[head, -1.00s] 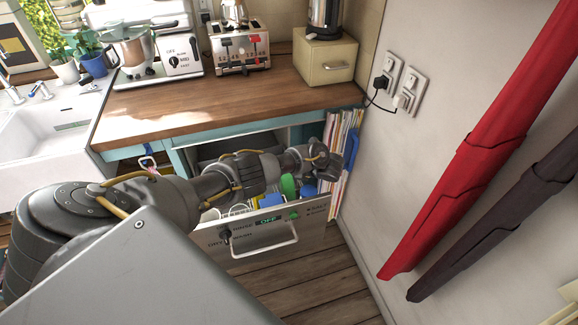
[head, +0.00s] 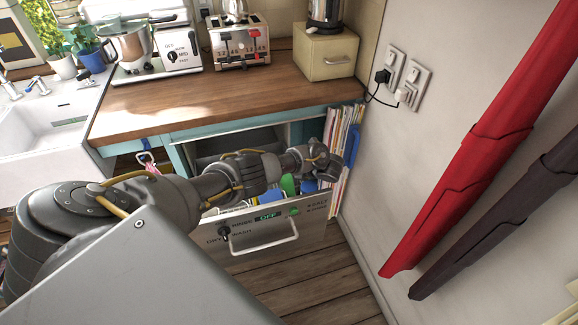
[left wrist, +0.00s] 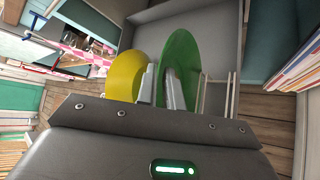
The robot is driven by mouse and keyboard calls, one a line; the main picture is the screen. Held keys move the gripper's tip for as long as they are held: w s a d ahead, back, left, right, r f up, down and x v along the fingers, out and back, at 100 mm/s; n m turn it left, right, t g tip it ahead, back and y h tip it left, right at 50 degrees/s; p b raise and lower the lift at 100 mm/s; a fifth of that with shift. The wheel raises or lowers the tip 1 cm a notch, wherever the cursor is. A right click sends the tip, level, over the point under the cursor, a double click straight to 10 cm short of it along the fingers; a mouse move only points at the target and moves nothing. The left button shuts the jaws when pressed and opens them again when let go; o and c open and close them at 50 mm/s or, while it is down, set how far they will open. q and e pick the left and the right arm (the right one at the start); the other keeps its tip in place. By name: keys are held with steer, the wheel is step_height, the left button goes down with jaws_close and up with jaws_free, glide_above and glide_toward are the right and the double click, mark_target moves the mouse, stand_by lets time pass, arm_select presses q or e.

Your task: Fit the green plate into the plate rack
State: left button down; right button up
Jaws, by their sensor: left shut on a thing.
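The green plate (left wrist: 181,58) stands on edge in the left wrist view, between the fingers of my left gripper (left wrist: 160,88), which is shut on it. In the head view only a bit of green (head: 288,184) shows beneath my left gripper (head: 328,168), which hangs over the open dishwasher drawer (head: 262,232). White wire tines of the plate rack (left wrist: 216,92) stand to the right of the green plate in the left wrist view. My arm hides much of the rack in the head view, and I cannot tell whether the plate is seated in it. My right gripper is out of view.
A yellow plate (left wrist: 127,75) stands close to the left of my fingers. Upright papers or folders (head: 343,140) line the drawer's right side, close to my gripper. The wooden counter (head: 220,103) lies behind, and the wall (head: 370,190) bounds the right.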

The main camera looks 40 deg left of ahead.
arm_select(q)
steer(key=shift+f+b, duration=0.7)
steer(key=shift+f, duration=0.15)
steer(key=shift+r, duration=0.15)
step_height(320, 180, up, 7)
steer(key=p, duration=0.7)
steer(key=shift+f, duration=0.2)
stand_by(0.4)
steer(key=shift+d+p, duration=0.1)
steer(key=shift+p, duration=0.4)
stand_by(1.4)
step_height(320, 180, down, 7)
steer(key=b, duration=0.6)
stand_by(2.1)
steer(key=c, duration=1.5)
jaws_free()
steer(key=shift+s, duration=0.1)
steer(key=shift+o, duration=0.2)
